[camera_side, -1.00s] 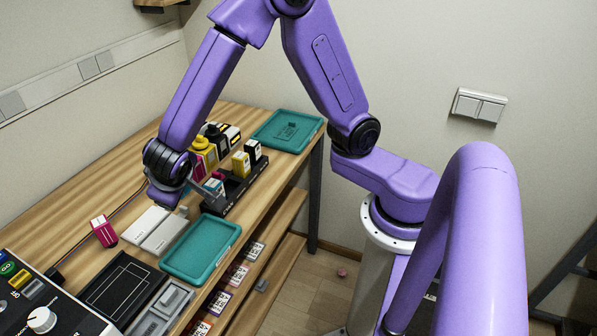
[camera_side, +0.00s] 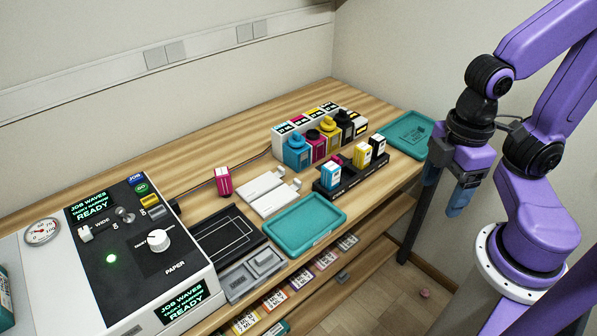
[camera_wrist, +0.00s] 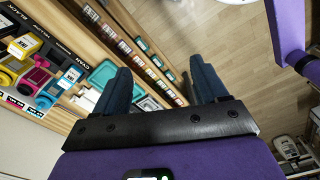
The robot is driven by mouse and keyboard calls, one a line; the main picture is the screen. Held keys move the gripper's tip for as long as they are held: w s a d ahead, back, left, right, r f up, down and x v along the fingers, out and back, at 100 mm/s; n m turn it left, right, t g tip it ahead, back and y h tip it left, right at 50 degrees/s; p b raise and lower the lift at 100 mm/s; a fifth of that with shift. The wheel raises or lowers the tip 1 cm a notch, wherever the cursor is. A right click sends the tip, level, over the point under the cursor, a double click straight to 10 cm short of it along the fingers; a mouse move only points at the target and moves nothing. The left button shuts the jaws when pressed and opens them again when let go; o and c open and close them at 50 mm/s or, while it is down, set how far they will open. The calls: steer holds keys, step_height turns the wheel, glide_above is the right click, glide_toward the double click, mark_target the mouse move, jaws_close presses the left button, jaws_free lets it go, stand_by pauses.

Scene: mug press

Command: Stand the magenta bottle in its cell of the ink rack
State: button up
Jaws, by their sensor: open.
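The magenta bottle (camera_side: 224,181) is a small magenta block with a pale top, standing on the wooden bench left of two white plates. The black ink rack (camera_side: 347,187) stands nearer the bench's right end. A cyan bottle (camera_side: 332,182), a yellow bottle (camera_side: 361,155) and a black bottle (camera_side: 378,146) stand in it, with a bottle-free gap between cyan and yellow. My gripper (camera_side: 447,182) is empty and open, off the bench's right edge and far from the magenta bottle.
Large ink tanks (camera_side: 325,140) stand behind the rack. A teal tray (camera_side: 305,224) lies in front of the white plates (camera_side: 268,192), another teal tray (camera_side: 408,134) at the far right end. The control console (camera_side: 120,255) fills the left.

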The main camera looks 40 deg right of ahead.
steer(key=w+a+r+m+t, duration=0.1)
steer(key=w+a+m, duration=0.4)
steer(key=w+a, duration=0.6)
steer(key=m+t+h, duration=0.2)
steer(key=m+t, duration=0.1)
steer(key=m, duration=0.9)
glide_above(222, 173)
steer(key=s+a, duration=0.2)
steer(key=s, duration=0.4)
step_height(222, 173, down, 6)
steer(key=x, duration=1.1)
steer(key=shift+w+f, duration=0.25)
steer(key=shift+f, duration=0.05)
steer(key=shift+x, duration=2.65)
steer(key=shift+w+r, duration=0.15)
steer(key=shift+w, duration=0.05)
steer(key=shift+c, duration=0.3)
steer(key=c, duration=1.2)
